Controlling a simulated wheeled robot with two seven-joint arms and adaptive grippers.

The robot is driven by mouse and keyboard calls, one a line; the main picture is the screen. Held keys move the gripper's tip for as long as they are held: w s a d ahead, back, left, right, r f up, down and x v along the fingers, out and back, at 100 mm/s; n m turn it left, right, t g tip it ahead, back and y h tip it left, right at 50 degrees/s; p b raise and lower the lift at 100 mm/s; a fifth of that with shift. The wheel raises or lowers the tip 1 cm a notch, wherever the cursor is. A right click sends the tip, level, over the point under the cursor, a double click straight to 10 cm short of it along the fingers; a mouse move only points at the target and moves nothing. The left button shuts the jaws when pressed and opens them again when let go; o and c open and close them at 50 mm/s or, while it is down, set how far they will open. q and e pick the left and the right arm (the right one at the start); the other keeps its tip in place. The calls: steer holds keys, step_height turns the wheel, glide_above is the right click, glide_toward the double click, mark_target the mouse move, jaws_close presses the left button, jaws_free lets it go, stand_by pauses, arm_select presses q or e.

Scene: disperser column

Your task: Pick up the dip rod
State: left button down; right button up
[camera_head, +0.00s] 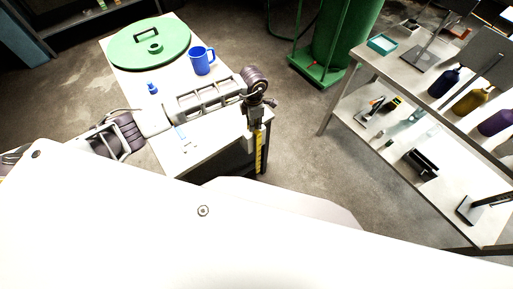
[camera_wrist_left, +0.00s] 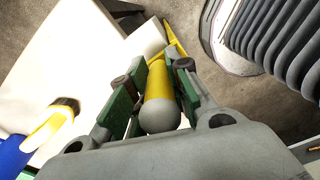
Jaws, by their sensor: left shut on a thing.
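The dip rod (camera_head: 258,155) shows in the head view as a yellow strip with dark marks, hanging roughly upright below my left gripper (camera_head: 256,112), at the right end of the white table. In the left wrist view, the rod has a rounded grey end and a yellow body (camera_wrist_left: 160,84) and lies between the green-padded fingers of my left gripper (camera_wrist_left: 152,92). The fingers are shut on it. The rod's far end is partly hidden in the wrist view. My right gripper is in neither view.
The white table (camera_head: 123,82) bears a green round lid (camera_head: 172,40), a blue mug (camera_head: 201,62) and a small blue item (camera_head: 152,88). A shelf rack (camera_head: 345,95) with bottles stands at right. A green cylinder (camera_head: 345,35) stands behind. Open floor (camera_head: 300,150) lies between table and rack.

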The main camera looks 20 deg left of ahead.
arm_select(q)
steer(key=shift+r, duration=0.2)
steer(key=shift+r+b, duration=0.5)
steer(key=shift+r, duration=0.95)
steer(key=shift+s+a+r, duration=0.1)
steer(key=shift+a, duration=0.05)
steer(key=s+a+b, duration=0.3)
steer(key=s+a, duration=0.7)
steer(key=s, duration=0.4)
steer(key=shift+a, duration=0.4)
